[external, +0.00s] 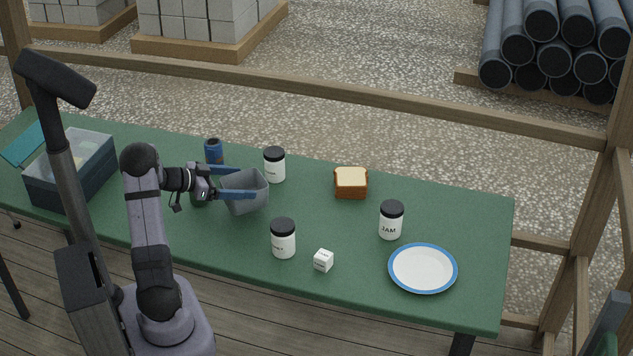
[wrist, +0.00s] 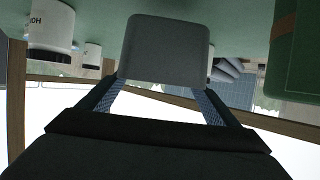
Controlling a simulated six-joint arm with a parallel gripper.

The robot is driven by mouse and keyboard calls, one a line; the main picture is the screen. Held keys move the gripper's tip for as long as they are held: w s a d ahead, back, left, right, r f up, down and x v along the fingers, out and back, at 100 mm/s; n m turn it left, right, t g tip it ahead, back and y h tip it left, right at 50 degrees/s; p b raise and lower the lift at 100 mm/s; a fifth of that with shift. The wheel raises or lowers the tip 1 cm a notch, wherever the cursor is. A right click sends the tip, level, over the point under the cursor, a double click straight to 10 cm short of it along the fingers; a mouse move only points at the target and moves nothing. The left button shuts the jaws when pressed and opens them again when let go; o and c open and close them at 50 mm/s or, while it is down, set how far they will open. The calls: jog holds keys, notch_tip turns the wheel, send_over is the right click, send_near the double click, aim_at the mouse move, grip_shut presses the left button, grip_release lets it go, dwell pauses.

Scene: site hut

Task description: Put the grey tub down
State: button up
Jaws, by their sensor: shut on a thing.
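The grey tub (external: 246,202) is an open-topped box above or on the green table, left of the middle in the external view. My gripper (external: 254,182) is shut on it, with a blue finger along each of two opposite sides. In the wrist view the tub (wrist: 168,50) sits between the two fingertips of my gripper (wrist: 163,88). The inside of the tub is mostly hidden.
White jars with black lids stand behind (external: 274,165) and in front (external: 283,238) of the tub. A blue can (external: 214,151) is behind my wrist. Right are bread (external: 351,183), a jam jar (external: 390,220), a white cube (external: 323,260) and a plate (external: 423,268). A toolbox (external: 72,175) is left.

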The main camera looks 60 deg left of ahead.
notch_tip(320, 180, down, 3)
jog(key=shift+f+p, duration=0.2)
jog(key=shift+p, duration=0.1)
jog(key=shift+f+b, duration=0.2)
jog(key=shift+b, duration=0.2)
jog(key=o, duration=1.5)
jog(key=shift+r+p, duration=0.2)
jog(key=shift+p, duration=0.15)
jog(key=b+v, duration=0.2)
jog(key=v, duration=1)
jog(key=shift+d, duration=0.1)
